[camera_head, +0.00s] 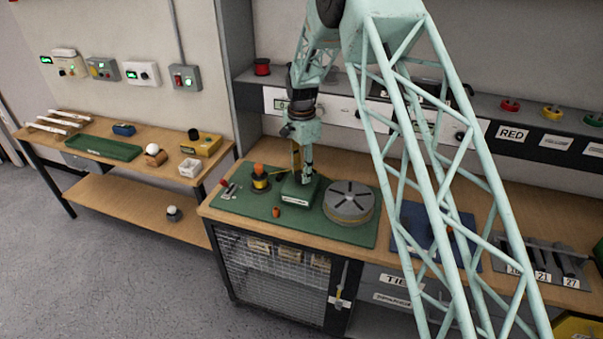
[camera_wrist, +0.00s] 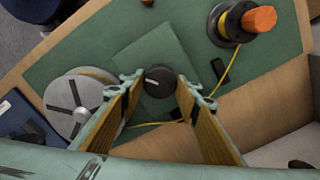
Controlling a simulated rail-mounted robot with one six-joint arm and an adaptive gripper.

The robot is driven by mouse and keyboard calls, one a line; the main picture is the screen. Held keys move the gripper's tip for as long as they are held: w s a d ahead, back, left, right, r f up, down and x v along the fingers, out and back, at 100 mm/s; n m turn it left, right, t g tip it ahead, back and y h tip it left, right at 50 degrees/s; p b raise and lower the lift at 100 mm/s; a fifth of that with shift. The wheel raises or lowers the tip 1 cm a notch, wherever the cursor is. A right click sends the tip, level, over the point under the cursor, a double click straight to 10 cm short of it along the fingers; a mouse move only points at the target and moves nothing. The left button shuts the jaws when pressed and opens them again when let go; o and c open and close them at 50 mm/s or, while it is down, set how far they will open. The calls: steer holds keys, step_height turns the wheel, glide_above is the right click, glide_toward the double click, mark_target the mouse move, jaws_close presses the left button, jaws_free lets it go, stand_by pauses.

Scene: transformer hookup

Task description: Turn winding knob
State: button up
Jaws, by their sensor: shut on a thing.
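The winding knob (camera_wrist: 160,81) is a round black knob with a white pointer line, on top of a green box (camera_wrist: 147,48). In the wrist view the two fingertips of my gripper (camera_wrist: 159,86) are on either side of it, shut on it. In the head view my gripper (camera_head: 304,178) points down onto the green box (camera_head: 299,195), which has a white label on its front. The knob itself is hidden there by the gripper.
A grey slotted disc (camera_head: 349,201) stands right of the box. A wire spool (camera_head: 260,182) with an orange top stands left, with yellow wire running from it. A small orange piece (camera_head: 277,212) lies in front on the green mat (camera_head: 240,205). A blue mat (camera_head: 412,222) lies further right.

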steer(key=shift+m, duration=0.4)
steer(key=o, duration=0.9)
steer(key=shift+r, duration=0.1)
step_height(320, 180, up, 12)
steer(key=shift+f, duration=0.1)
stand_by(0.6)
